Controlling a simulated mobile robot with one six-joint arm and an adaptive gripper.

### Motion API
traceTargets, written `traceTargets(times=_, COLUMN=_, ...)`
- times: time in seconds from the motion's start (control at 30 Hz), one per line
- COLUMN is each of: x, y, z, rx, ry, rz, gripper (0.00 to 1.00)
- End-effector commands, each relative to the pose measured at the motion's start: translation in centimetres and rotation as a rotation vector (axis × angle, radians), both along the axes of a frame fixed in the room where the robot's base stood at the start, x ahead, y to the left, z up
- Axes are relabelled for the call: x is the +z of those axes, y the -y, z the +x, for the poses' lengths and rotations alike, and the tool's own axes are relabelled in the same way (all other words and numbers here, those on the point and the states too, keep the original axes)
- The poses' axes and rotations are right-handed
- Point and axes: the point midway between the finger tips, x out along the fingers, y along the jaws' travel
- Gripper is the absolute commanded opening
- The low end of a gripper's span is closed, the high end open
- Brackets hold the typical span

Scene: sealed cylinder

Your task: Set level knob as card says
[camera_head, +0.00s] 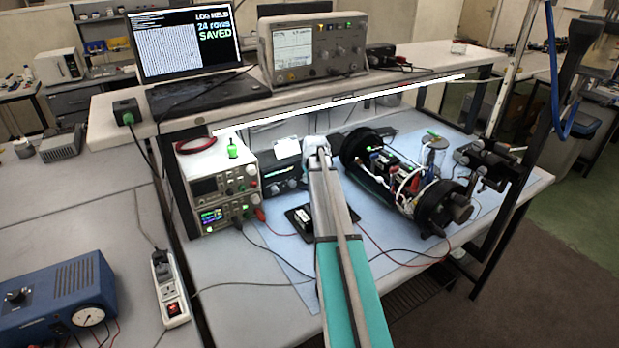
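My gripper (316,150) is at the far end of my teal and grey arm, at the middle of the bench. It is in front of the right side of a dark instrument box (277,184) with a lit display. The fingers are too small and too covered by the arm to tell whether they are open or touching anything. A small white card (287,148) stands at the top of the dark box; its writing is too small to read. I cannot make out which knob is the level knob; the box's right part is hidden behind my arm.
Stacked power supplies (220,185) stand left of the box. A sealed cylinder (405,185) with exposed electronics lies to the right on the blue mat (280,262). A black pad (300,222) and loose cables lie near my arm. An oscilloscope (313,50) and a laptop (190,50) stand on the shelf above.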

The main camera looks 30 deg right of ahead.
Motion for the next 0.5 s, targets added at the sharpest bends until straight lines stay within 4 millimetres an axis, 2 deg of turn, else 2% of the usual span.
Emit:
traceTargets(times=0.23, x=-0.01, y=0.27, z=-0.02, rx=-0.001, ry=0.006, rz=0.137, gripper=0.00)
traceTargets(times=0.5, x=0.00, y=0.21, z=-0.09, rx=0.001, ry=0.009, rz=0.168, gripper=0.00)
